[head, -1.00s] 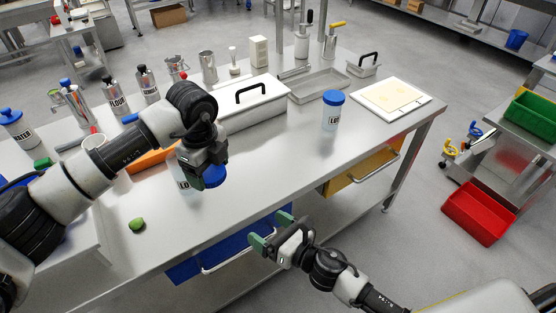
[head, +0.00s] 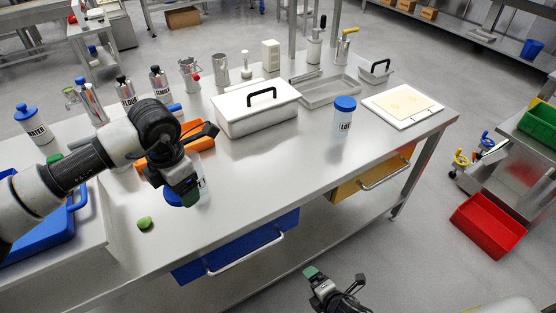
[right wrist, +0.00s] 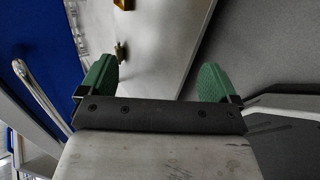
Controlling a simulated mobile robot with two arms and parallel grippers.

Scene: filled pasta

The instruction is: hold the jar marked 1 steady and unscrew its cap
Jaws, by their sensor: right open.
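One jar with a blue cap (head: 345,103) stands upright on the steel table, right of centre; its label starts "LO", the rest too small to read. Another jar (head: 204,188) is at my left gripper (head: 182,188), mostly hidden behind it; its blue cap (head: 175,198) shows at the lower left of the fingers. I cannot read its number, tell its tilt, or see whether the fingers grip it. My right gripper (head: 322,283) is low in the head view, off the table's front edge. In the right wrist view its green fingers (right wrist: 155,85) are apart and empty.
A white lidded box (head: 250,118), a grey tray (head: 330,90) and a white board (head: 402,104) stand along the back. A small green object (head: 145,223) lies near the left front. Blue (head: 240,245) and yellow (head: 370,176) drawers are under the table. The centre front is clear.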

